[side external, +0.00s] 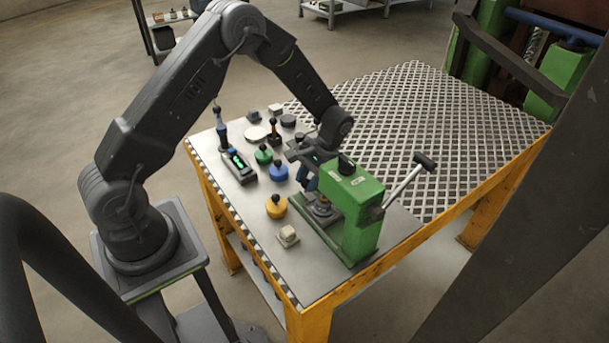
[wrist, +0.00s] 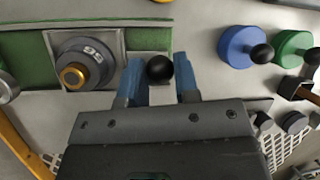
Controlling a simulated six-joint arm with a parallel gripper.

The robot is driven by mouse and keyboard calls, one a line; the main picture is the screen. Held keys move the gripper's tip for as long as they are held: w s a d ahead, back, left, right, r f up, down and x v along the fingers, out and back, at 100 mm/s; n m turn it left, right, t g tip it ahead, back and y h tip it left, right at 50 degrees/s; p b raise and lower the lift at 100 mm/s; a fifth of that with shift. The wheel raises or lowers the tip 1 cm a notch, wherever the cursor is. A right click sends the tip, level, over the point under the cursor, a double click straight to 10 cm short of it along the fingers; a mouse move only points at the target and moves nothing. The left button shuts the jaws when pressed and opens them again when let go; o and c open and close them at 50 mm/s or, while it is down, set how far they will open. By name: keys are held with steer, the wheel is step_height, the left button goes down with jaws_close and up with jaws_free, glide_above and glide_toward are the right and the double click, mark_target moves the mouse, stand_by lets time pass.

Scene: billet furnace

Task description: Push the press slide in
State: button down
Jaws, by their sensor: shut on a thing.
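The green press (side external: 352,205) stands at the table's front right corner, with a silver lever ending in a black grip. In the wrist view a grey slide plate (wrist: 112,44) lies in the green press base (wrist: 25,62). A round grey die (wrist: 84,66) with a brass centre sits on it; the die also shows low beside the press body in the side view (side external: 322,207). My gripper (wrist: 161,72) has its blue fingers on either side of a black ball knob (wrist: 159,68) at the slide's end, and is shut on it. In the side view my gripper (side external: 308,181) is partly hidden by the press.
Yellow (side external: 276,207), blue (side external: 278,172) and green (side external: 263,155) knobbed pieces stand left of the press. A small pale block (side external: 288,236) lies near the front edge. A dark device with a green display (side external: 238,166) is at the left edge. The grating (side external: 420,120) behind is clear.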

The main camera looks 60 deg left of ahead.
steer(key=shift+d, duration=1.1)
steer(key=c, duration=0.9)
jaws_free()
steer(key=shift+o, duration=0.2)
steer(key=shift+w, duration=0.1)
steer(key=v, duration=1.3)
steer(key=shift+w+r, duration=0.15)
steer(key=shift+r, duration=0.25)
